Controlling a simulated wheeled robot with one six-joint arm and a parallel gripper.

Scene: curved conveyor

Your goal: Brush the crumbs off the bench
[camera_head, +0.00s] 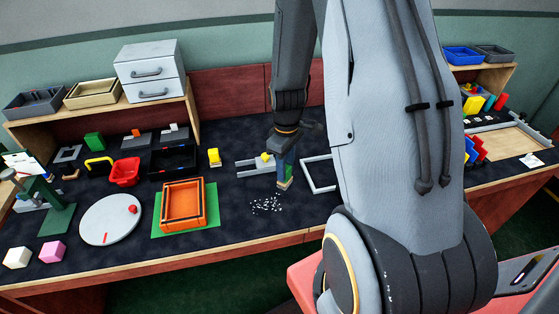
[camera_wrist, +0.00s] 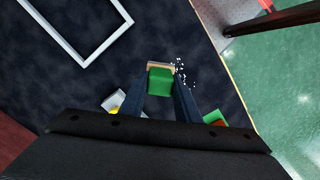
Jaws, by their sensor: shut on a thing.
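My gripper (camera_head: 286,165) is shut on a brush with a green handle block (camera_wrist: 160,78) and a tan lower edge, which also shows in the head view (camera_head: 285,184). The fingers hold it from both sides in the wrist view. The white crumbs (camera_head: 267,204) lie scattered on the dark bench top (camera_head: 240,235), just in front of and to the left of the brush in the head view. In the wrist view the crumbs (camera_wrist: 181,72) show right beside the brush. I cannot tell whether the brush touches the bench.
A grey fixture (camera_head: 247,170) with a yellow block stands just behind my gripper. A pale square frame (camera_head: 309,177) lies to its right. An orange bin (camera_head: 166,214) on a green mat (camera_head: 213,208) and a white disc (camera_head: 97,222) are left. The bench's wooden front edge (camera_head: 235,249) is near the crumbs.

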